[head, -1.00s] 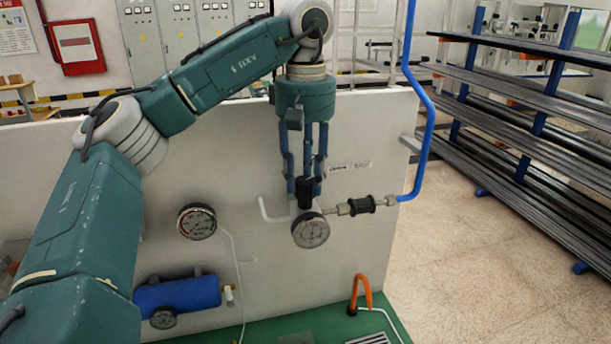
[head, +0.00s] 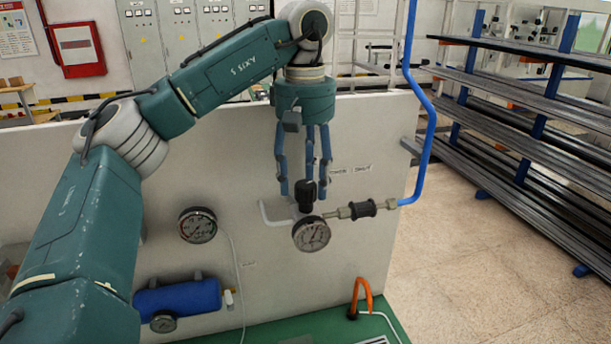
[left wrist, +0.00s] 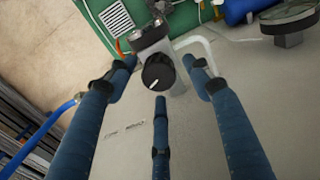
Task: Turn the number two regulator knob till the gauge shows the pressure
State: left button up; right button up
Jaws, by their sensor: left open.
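A black regulator knob (head: 306,192) stands on top of a regulator on the white panel; no number can be read on it. It also shows in the left wrist view as a round black cap with a white pointer line (left wrist: 158,72). A round gauge (head: 311,234) sits just below the knob, its face too small to read. My left gripper (head: 305,185) points down from above with its fingers spread open around the knob. In the left wrist view, two fingers are on either side of the knob and one is below it, with gaps visible. My right gripper is not in view.
A second gauge (head: 197,225) is on the panel to the left, above a blue tank (head: 178,296). A blue pipe (head: 424,150) rises at the right. A rack of bars (head: 530,120) is behind at right.

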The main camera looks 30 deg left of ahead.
aim_at(305, 183)
pick_arm(q)
jog(key=shift+r, duration=0.1)
notch_tip(305, 183, up, 12)
dwell(0.5)
dwell(0.5)
